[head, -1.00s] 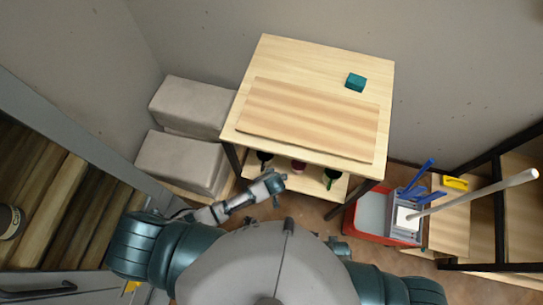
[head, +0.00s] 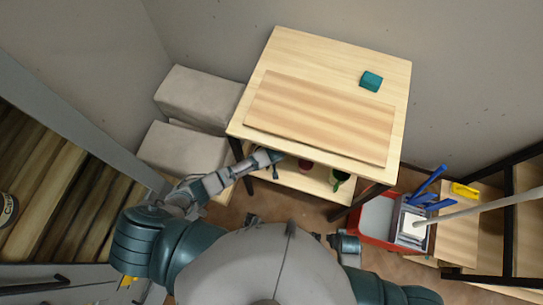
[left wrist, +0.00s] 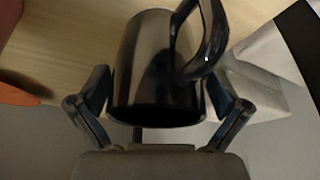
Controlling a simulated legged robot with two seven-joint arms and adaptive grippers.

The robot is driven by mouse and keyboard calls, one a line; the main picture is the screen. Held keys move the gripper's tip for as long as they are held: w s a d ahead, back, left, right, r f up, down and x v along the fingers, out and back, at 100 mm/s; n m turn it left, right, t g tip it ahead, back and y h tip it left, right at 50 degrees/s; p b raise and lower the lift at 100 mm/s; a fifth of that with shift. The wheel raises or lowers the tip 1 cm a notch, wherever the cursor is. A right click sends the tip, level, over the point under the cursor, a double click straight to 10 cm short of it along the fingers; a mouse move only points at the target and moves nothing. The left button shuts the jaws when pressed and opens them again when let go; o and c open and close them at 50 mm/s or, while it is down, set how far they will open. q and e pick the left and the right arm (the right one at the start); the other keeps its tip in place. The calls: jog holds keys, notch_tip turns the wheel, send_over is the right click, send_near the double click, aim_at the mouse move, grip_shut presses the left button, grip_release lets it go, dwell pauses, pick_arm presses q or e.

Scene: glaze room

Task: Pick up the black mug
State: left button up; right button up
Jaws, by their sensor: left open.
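The black mug (left wrist: 145,65) is large in the left wrist view, dark and glossy, with its handle (left wrist: 205,45) toward the upper right. It lies between the two fingers of my left gripper (left wrist: 160,118), which is open. A narrow gap seems to show at the left finger; contact on the right is unclear. In the head view my left gripper (head: 272,158) is at the table's front edge, reaching to the lower shelf (head: 318,182), and the mug is hidden there. Part of my right arm's end (head: 346,246) shows beside my body, its fingers unclear.
A dark red mug (head: 305,165) and a green mug (head: 339,181) stand farther right on the shelf. The tabletop (head: 325,50) overhangs it, with a board (head: 320,115) and a teal block (head: 371,81). Grey blocks (head: 185,150) are at left, a red bin (head: 376,238) at right.

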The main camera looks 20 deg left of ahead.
pick_arm(q)
jog(key=shift+a+f, duration=0.1)
jog(key=shift+d, duration=0.4)
jog(key=c, duration=1.4)
jog(key=shift+a, duration=0.15)
